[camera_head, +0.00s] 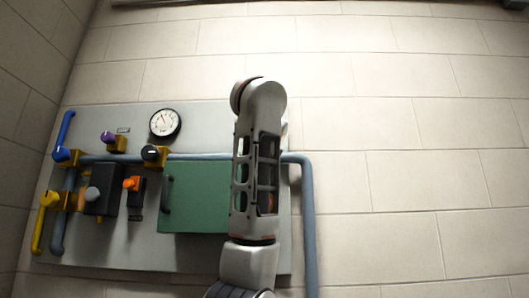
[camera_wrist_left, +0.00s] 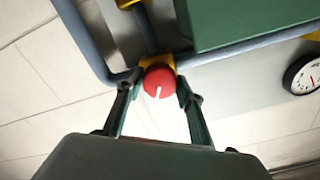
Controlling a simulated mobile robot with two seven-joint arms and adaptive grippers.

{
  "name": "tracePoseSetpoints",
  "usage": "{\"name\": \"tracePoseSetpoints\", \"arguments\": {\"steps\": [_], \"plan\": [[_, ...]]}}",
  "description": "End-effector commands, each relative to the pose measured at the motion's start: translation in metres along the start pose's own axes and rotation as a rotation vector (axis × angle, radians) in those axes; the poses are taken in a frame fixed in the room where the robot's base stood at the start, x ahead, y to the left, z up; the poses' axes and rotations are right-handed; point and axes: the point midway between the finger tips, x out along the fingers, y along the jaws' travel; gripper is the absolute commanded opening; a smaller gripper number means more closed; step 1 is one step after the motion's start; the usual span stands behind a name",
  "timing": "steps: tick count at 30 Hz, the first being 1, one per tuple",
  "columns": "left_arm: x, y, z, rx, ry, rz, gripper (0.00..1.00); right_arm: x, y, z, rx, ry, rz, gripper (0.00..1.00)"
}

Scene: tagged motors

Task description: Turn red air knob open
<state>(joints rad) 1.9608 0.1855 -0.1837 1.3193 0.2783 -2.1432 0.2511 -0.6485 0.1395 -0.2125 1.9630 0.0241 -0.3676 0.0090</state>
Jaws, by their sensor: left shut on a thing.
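The red air knob (camera_wrist_left: 159,77) sits on a yellow valve body (camera_wrist_left: 155,61) on a blue-grey pipe in the left wrist view. A short white mark on its face points toward the bottom of that picture. My left gripper (camera_wrist_left: 158,84) has one finger on each side of the knob and is shut on it. In the head view one of my arm links stands upright in front of the panel; the red knob and the left gripper do not show there. My right gripper is in neither view.
The grey panel (camera_head: 210,117) carries a green box door (camera_head: 195,200), a round gauge (camera_head: 165,124), a blue handle (camera_head: 63,154), a yellow handle (camera_head: 49,200), an orange knob (camera_head: 132,183) and a purple knob (camera_head: 107,138). The tiled wall (camera_head: 420,180) to the right is clear.

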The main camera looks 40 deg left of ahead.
Motion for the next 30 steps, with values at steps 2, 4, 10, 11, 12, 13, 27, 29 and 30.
{"name": "tracePoseSetpoints", "arguments": {"steps": [2,4,10,11,12,13,27,29,30], "plan": [[-0.0007,0.0014,-0.0006,0.074,0.002,0.002,0.15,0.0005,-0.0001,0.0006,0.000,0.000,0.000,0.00],[-0.0005,0.0011,-0.0006,0.139,0.002,0.002,0.15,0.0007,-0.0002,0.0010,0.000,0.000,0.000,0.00],[-0.0007,0.0009,-0.0008,0.329,0.002,0.002,0.15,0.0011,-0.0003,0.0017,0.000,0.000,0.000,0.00],[-0.0006,0.0009,-0.0008,0.358,0.002,0.002,0.15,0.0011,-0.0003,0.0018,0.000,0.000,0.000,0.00],[-0.0006,0.0008,-0.0007,0.396,0.002,0.001,0.15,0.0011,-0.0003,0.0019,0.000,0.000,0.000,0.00],[-0.0006,0.0007,-0.0007,0.425,0.002,0.001,0.15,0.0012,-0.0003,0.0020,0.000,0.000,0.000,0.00],[-0.0005,0.0004,-0.0008,0.838,0.002,0.000,0.15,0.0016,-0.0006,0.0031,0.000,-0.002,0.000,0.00],[-0.0005,0.0005,-0.0008,0.878,0.002,0.000,0.15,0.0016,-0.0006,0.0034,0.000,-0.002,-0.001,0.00],[-0.0005,0.0005,-0.0008,0.904,0.002,0.000,0.15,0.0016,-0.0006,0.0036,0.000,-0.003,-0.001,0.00]]}}
